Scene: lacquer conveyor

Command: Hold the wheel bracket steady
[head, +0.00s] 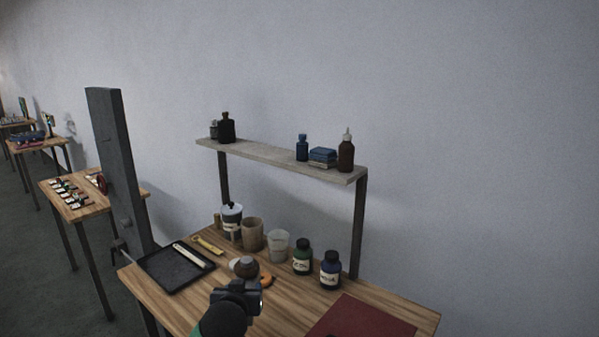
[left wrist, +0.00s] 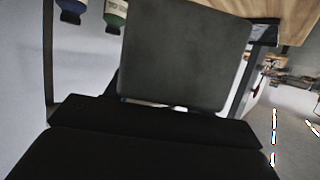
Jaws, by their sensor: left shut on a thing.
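My left gripper (head: 243,290) is over the front of the wooden bench, low in the middle of the head view. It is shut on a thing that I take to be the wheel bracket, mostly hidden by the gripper. A brown rounded piece (head: 245,267) shows just beyond the jaws; I cannot tell whether it touches them. In the left wrist view, a plain dark grey slab (left wrist: 185,55) with rounded corners fills the middle, close in front of the black gripper body. I cannot tell whether this slab is the bracket or a gripper part. My right gripper is not in view.
On the bench (head: 285,310) are a black tray (head: 165,273), cups (head: 252,234), a green bottle (head: 302,258), a blue bottle (head: 331,270), an orange ring (head: 267,280) and a dark red mat (head: 365,318). A tall dark post (head: 115,150) rises at left. A shelf (head: 280,160) stands behind.

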